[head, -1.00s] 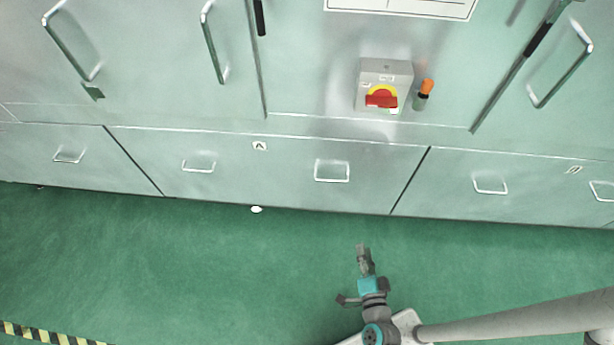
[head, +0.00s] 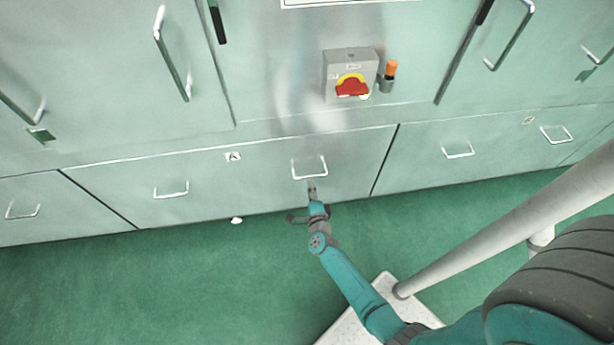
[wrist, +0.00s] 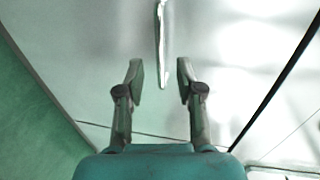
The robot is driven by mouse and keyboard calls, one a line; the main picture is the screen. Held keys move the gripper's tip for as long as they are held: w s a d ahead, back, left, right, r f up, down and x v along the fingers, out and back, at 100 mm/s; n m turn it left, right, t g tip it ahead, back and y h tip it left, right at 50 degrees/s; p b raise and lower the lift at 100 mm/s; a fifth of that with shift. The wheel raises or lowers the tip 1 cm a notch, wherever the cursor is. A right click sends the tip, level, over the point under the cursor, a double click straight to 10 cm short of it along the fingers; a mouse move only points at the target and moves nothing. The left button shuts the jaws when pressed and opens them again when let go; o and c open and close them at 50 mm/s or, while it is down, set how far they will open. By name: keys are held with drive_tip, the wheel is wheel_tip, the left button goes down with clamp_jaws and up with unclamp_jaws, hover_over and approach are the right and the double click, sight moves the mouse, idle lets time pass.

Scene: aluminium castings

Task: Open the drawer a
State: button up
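The drawer marked A (head: 250,178) is the wide metal front low in the cabinet in the head view, and it looks shut, flush with its neighbours. It has a left handle (head: 171,191) and a right handle (head: 309,169), both bright bent bars. My gripper (head: 311,186) is just below the right handle in the head view. In the wrist view my gripper (wrist: 160,72) is open, and the handle bar (wrist: 162,45) shows between its two fingertips with a gap on each side. Whether the fingertips reach past the bar in depth is hard to tell.
A grey switch box (head: 351,75) with a red knob sits above the drawer. Other drawers (head: 460,165) flank it on both sides, and upper doors have long handles (head: 172,55).

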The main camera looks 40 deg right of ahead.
sight(309, 176)
drive_tip(key=shift+x, duration=3.45)
clamp_jaws()
